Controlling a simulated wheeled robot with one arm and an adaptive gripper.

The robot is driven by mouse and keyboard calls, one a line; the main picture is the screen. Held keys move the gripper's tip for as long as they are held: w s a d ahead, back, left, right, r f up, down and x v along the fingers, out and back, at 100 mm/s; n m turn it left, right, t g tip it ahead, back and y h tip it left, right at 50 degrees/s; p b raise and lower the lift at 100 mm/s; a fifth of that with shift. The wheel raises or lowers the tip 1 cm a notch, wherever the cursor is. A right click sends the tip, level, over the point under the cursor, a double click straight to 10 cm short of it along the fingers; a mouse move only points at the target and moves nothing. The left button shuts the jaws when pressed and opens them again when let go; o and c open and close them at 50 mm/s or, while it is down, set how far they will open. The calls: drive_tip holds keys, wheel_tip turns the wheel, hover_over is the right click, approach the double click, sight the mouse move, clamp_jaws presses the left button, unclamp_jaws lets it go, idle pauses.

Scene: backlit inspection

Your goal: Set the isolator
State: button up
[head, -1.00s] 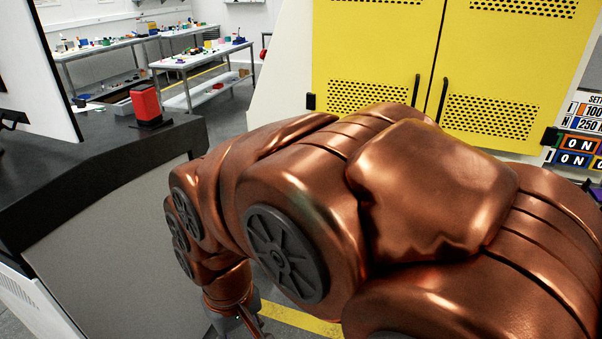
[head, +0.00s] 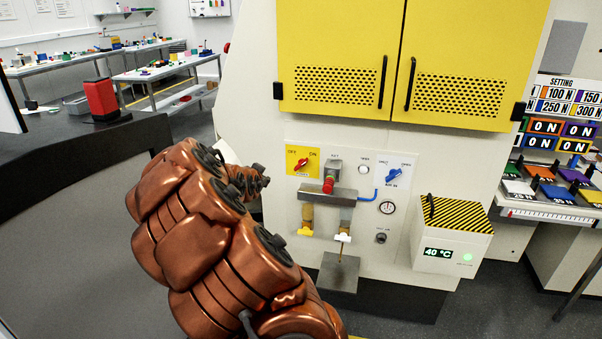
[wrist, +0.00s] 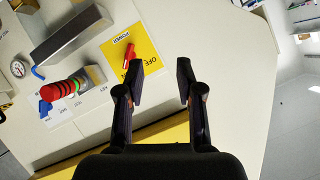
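A red rotary switch (head: 301,164) sits on a yellow plate (head: 292,172) marked OFF and ON, on the upright front of the white machine. Its handle is slanted; I cannot tell which mark it points to. In the wrist view, turned nearly upside down, the red switch (wrist: 128,55) and yellow plate (wrist: 148,60) marked POWER are left of the gap between my fingers. My gripper (wrist: 161,75) is open and empty, its left finger overlapping the plate's edge in the picture. In the head view my arm reaches the panel's left side; the fingers are not clear there.
Right of the switch are a red-and-green part (head: 328,182), a grey block (head: 325,197), a blue knob (head: 394,174) and a gauge (head: 387,207). Yellow doors (head: 340,60) hang above. A striped-lid box (head: 452,215) reading 40 °C stands right. A dark counter (head: 60,150) lies left.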

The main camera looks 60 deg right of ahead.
sight(301, 166)
drive_tip(key=shift+s+d+f+m+h+b, duration=0.1)
drive_tip(key=shift+d+f+m+h+b, duration=0.55)
drive_tip(key=shift+d, duration=3)
drive_tip(key=shift+d+f+m+h+b, duration=0.1)
drive_tip(key=shift+d+f+m+h, duration=1.15)
drive_tip(key=shift+d, duration=2.4)
drive_tip(key=shift+s+d+f+m+h+b, duration=0.1)
drive_tip(key=shift+d+f+m+h+b, duration=0.55)
drive_tip(key=shift+d, duration=3)
drive_tip(key=shift+f+h+p, duration=0.3)
drive_tip(key=shift+f+h, duration=0.05)
drive_tip(key=shift+h, duration=0.1)
clamp_jaws()
